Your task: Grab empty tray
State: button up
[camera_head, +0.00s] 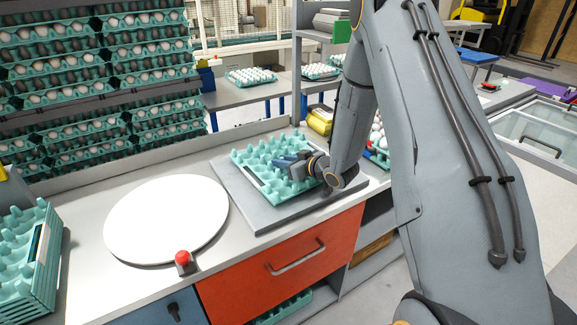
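A teal egg tray (258,160) with no eggs that I can make out lies on a grey board (251,213) on the counter. My gripper (287,163) is low at the right part of this tray, with its blue-grey fingers over or at its cups. I cannot tell whether the fingers touch the tray or how far apart they are. My wrist hides the tray's right side. A stack of teal trays (38,265), with an empty one on top, stands at the left edge of the counter.
A white round plate (166,219) and a red button (183,257) are left of the board. A tray of white eggs (377,140) is partly hidden behind my arm. Racks of filled trays (100,75) stand at back left. An orange drawer (283,264) is below.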

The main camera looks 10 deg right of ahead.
grip_shut()
